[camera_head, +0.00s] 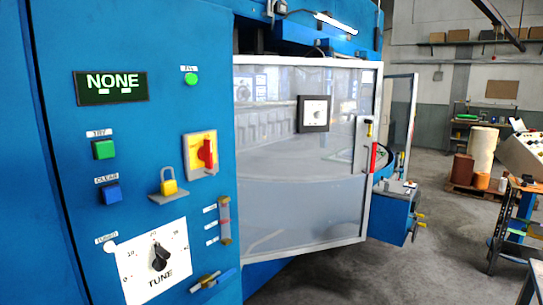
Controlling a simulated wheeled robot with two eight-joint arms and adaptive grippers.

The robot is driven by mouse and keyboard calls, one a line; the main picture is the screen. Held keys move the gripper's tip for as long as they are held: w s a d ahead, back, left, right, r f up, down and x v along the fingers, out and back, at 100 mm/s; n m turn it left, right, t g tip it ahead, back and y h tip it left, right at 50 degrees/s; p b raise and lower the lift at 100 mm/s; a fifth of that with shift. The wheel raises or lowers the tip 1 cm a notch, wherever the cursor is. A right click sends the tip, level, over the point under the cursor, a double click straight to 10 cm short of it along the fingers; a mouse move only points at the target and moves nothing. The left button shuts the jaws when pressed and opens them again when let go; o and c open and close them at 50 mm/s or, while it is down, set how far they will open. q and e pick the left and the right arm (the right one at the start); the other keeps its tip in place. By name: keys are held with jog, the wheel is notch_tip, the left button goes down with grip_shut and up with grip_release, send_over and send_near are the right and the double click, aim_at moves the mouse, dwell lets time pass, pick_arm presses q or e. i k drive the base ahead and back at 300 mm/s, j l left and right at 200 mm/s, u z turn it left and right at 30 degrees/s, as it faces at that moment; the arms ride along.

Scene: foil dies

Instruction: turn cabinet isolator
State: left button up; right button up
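The cabinet isolator, a red rotary handle (208,153) on a yellow plate (193,145), is on the right part of the blue cabinet front (140,120). Its red grip looks roughly upright. Neither of my grippers is in view, and nothing covers the isolator.
The cabinet also carries a display reading NONE (111,87), a green button (104,149), a blue button (111,194), a TUNE dial (159,257) and a sight tube (224,219). A framed transparent door (290,190) stands to the right. Grey floor is open beyond it.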

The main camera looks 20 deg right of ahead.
aim_at(205, 154)
jog(key=z, duration=0.2)
jog(key=i+l+u, duration=0.15)
jog(key=u, duration=0.2)
jog(key=i+l+u, duration=0.15)
jog(key=u, duration=0.2)
jog(key=i+l+u, duration=0.1)
jog(key=l+u, duration=0.25)
jog(key=j, duration=0.1)
